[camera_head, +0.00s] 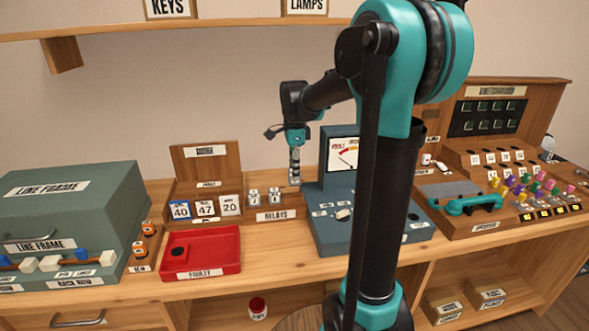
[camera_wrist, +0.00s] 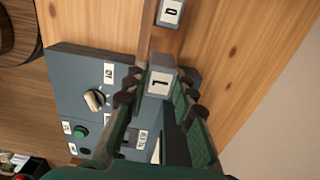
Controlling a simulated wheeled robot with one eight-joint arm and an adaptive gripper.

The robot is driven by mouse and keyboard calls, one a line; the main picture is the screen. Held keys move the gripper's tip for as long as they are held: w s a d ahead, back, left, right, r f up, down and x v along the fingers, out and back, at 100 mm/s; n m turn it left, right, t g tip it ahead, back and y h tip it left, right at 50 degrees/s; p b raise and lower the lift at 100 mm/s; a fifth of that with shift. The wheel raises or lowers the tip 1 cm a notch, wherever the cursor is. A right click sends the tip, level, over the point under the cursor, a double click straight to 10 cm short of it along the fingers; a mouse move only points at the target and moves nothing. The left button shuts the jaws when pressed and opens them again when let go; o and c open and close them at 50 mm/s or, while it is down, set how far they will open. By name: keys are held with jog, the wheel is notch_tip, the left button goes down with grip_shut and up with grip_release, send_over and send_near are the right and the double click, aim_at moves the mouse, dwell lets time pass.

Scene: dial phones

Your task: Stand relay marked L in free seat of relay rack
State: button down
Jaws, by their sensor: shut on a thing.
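My gripper (camera_wrist: 158,90) is shut on a grey relay with a white face marked L (camera_wrist: 160,80), which sits between the fingertips in the wrist view. In the head view my gripper (camera_head: 295,152) points down, with the held relay (camera_head: 294,174) beneath it, above the right end of the wooden relay rack (camera_head: 295,212). The rack has a RELAYS label and holds two relays (camera_head: 253,197) (camera_head: 275,196) on its left part. In the wrist view one marked relay (camera_wrist: 171,12) stands in the rack (camera_wrist: 166,42). The seat under the held relay is hidden, and contact cannot be told.
A blue-grey meter box (camera_head: 341,190) stands close to the right of my gripper. A red FAULTY tray (camera_head: 215,236) with a black piece lies front left. Number cards (camera_head: 205,208) stand left of the rack. The switchboard (camera_head: 490,160) is far right, the line frame (camera_head: 70,215) far left.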

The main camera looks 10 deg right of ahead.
aim_at(294, 183)
jog(key=shift+f, duration=2.55)
jog(key=shift+f, duration=0.75)
jog(key=c, duration=1.2)
grip_release()
jog(key=shift+o, duration=0.7)
jog(key=shift+o, duration=0.7)
jog(key=shift+r, duration=0.15)
jog(key=shift+r, duration=3.65)
